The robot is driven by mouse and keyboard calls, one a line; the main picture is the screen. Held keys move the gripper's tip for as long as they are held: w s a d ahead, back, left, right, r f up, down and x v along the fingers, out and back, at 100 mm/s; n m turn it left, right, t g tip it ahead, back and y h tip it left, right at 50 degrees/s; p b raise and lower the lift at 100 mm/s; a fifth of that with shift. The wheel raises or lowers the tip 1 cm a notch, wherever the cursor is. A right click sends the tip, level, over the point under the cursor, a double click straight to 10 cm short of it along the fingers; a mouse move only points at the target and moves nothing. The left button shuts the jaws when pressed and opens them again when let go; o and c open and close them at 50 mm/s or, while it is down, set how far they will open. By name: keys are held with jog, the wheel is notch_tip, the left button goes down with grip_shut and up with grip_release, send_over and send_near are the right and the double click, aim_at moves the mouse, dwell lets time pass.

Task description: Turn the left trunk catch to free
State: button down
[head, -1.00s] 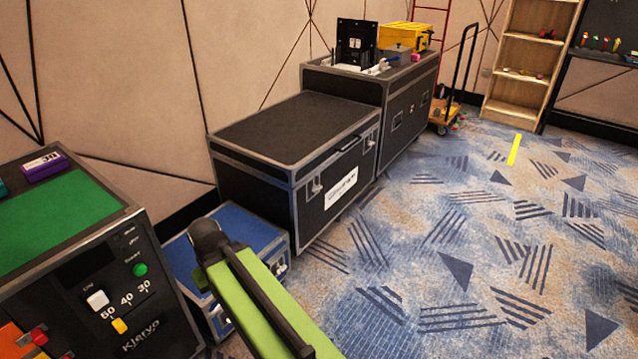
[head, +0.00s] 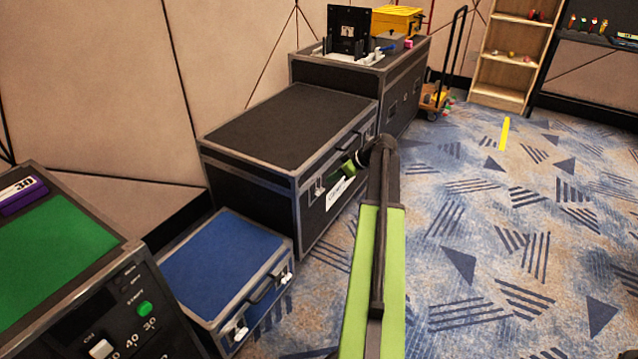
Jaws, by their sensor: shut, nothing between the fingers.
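The black trunk (head: 290,125) with metal edges stands closed against the wall in the middle left. Its left catch (head: 319,189) is a small metal piece on the front face near the left corner. Its exact turn is too small to tell. My gripper (head: 343,170), green and dark, is shut and empty in front of the trunk's front face, to the right of the left catch. It appears apart from the catch, and partly covers the white label (head: 340,193). The right catch (head: 370,130) shows near the trunk's right end, beside my arm.
A blue case (head: 220,262) with two light latches sits on the floor in front of the trunk. A dark cabinet with a green top (head: 55,250) stands at the left. A taller black case (head: 400,85) stands behind the trunk. The carpet (head: 480,230) to the right is clear.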

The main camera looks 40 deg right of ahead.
jog(key=d, duration=0.3)
jog(key=b, duration=0.8)
send_over(317, 193)
jog(key=s, duration=0.3)
notch_tip(317, 193, down, 8)
jog(key=r, duration=0.1)
jog(key=f+b, duration=0.3)
jog(key=shift+d+f, duration=0.3)
jog(key=shift+r, duration=0.1)
